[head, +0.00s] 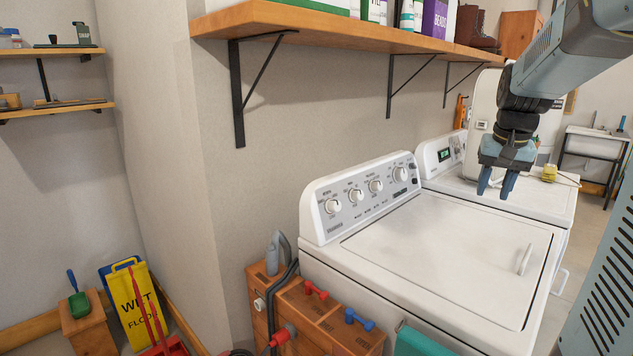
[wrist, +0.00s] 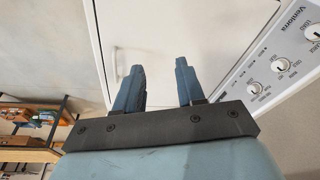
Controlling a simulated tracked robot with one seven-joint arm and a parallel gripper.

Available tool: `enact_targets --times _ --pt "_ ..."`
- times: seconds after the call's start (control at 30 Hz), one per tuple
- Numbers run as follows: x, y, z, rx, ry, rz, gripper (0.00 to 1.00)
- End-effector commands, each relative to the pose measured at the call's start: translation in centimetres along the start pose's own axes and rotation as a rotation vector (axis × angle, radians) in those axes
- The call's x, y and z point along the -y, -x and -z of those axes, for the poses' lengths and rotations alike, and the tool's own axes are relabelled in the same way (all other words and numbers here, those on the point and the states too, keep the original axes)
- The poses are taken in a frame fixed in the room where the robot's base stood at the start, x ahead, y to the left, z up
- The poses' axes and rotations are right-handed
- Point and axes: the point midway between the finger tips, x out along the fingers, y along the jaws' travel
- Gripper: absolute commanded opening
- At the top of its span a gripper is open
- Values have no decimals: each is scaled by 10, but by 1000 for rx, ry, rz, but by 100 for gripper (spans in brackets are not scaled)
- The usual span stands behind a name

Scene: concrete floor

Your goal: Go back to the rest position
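My gripper (head: 497,183) hangs from my arm at the upper right of the head view, fingers pointing down. It appears above the far part of the white washer (head: 450,255), near the second white machine behind it. In the wrist view, the two blue-grey fingers of my gripper (wrist: 160,85) stand apart with a gap between them. Nothing is held between them. The washer's lid (wrist: 135,40) and its dial panel (wrist: 270,75) show beyond the fingers.
A wooden shelf (head: 330,22) with bottles and boxes runs along the wall above the washer. Wooden drawers (head: 320,320) with small dumbbells stand at the washer's near left. A yellow wet-floor sign (head: 138,300) stands at lower left. A yellow object (head: 549,173) sits on the second machine (head: 525,190).

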Motion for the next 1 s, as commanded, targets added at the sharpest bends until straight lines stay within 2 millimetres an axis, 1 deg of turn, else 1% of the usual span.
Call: enact_targets --times 0.03,0.1,0.17,0.3,0.47,0.6,0.7,0.8,0.9,1.0 --pt "10 7 -15 -18 29 -1 39" --pt "21 14 -34 -40 65 -2 39" --pt "29 20 -52 -58 95 -1 39" --pt "43 29 -92 -101 163 8 39" --pt "53 36 -138 -151 241 25 39" --pt "57 36 -176 -193 306 49 39" --pt "57 35 -199 -218 347 66 39" --pt "56 32 -215 -237 376 81 39" --pt "56 30 -225 -249 395 90 39" --pt "55 29 -229 -253 403 94 39"
